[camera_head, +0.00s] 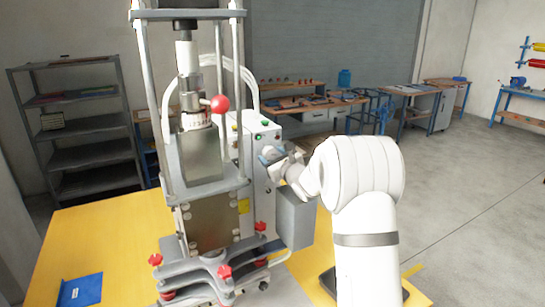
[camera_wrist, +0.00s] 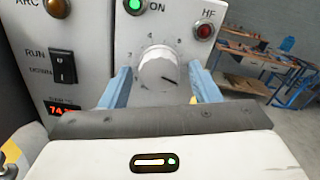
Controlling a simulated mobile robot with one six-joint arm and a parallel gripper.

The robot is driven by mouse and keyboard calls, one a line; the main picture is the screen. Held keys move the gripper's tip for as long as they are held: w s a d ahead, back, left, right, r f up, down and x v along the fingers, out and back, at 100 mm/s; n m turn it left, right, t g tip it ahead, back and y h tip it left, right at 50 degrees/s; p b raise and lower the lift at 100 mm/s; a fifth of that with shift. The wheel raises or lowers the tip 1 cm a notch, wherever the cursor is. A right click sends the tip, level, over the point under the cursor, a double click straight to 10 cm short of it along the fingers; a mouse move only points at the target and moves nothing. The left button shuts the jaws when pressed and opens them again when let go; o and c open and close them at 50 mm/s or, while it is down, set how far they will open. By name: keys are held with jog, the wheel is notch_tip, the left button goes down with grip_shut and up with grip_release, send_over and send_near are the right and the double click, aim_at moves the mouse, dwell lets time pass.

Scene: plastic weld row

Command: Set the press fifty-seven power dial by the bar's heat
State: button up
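The white power dial (camera_wrist: 157,68) is on the pale control panel (camera_wrist: 110,30) in the wrist view. Its dark mark points to the lower right, and scale numbers above it are hard to read. My gripper (camera_wrist: 160,82) is open, with one blue finger left of the dial and one right. Gaps show beside the dial; I cannot tell how far the tips reach along it.
The panel has a lit green ON lamp (camera_wrist: 134,5), a red HF lamp (camera_wrist: 204,30), an amber lamp (camera_wrist: 58,7), a black rocker switch (camera_wrist: 62,66) and a red display (camera_wrist: 62,110), partly cut off. A blue booklet (camera_head: 80,290) lies on the yellow table (camera_head: 110,235).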

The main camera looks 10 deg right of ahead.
jog(key=c, duration=0.8)
jog(key=shift+f+n+b, duration=0.25)
jog(key=shift+n+b, duration=0.15)
jog(key=shift+b, duration=0.7)
